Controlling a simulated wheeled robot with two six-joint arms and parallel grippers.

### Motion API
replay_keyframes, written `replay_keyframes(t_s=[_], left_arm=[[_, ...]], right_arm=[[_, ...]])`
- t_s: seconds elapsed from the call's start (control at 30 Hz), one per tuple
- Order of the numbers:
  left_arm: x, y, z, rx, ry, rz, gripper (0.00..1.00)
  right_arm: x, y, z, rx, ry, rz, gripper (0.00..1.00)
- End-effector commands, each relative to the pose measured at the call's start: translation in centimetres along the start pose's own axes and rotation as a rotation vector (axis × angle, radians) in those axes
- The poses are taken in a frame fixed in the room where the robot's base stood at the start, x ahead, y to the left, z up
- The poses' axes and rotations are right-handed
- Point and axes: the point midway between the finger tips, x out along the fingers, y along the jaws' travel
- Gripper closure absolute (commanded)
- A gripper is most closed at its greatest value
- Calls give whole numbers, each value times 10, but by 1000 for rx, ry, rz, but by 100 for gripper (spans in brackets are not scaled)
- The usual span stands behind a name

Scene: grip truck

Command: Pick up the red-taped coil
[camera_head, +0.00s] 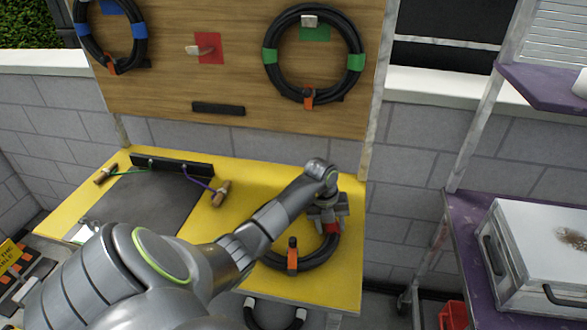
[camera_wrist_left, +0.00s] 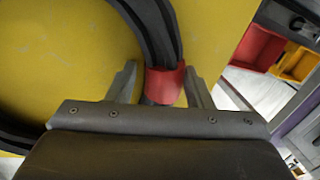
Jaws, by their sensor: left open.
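The red-taped coil (camera_head: 318,252) is a black cable ring lying on the yellow tabletop, partly hidden by my left arm. It has an orange-and-black clip (camera_head: 292,254) on its front side. Its red tape (camera_head: 333,228) shows just below my left gripper (camera_head: 328,214). In the left wrist view, the gripper (camera_wrist_left: 163,85) is open, with one finger on each side of the red tape (camera_wrist_left: 165,84) and the black cable (camera_wrist_left: 150,30). I cannot tell whether the fingers touch the tape. My right gripper is not in view.
The yellow table (camera_head: 330,285) holds a dark mat (camera_head: 140,200) and wooden-handled tools (camera_head: 220,193). A wooden board (camera_head: 230,60) behind carries a green-taped coil (camera_head: 355,62) and a blue-taped coil (camera_head: 139,31). A purple shelf (camera_head: 465,230) with a metal case (camera_head: 525,250) stands right.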

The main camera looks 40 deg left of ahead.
Motion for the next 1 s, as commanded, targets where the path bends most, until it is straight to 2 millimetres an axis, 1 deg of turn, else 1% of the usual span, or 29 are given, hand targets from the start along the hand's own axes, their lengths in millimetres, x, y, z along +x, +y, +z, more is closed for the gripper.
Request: replay_keyframes(t_s=[0.17, 0.5, 0.53, 0.87, 1.0], left_arm=[[0, 0, 0, 0, 0, 0, 53], [0, 0, 0, 0, 0, 0, 98], [0, 0, 0, 0, 0, 0, 100], [-3, -1, 1, 2, -5, -1, 100], [-9, -3, 2, 3, -7, -3, 100]], right_arm=[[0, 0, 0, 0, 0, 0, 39], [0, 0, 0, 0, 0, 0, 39], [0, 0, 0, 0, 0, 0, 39], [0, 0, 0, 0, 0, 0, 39], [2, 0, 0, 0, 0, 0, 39]])
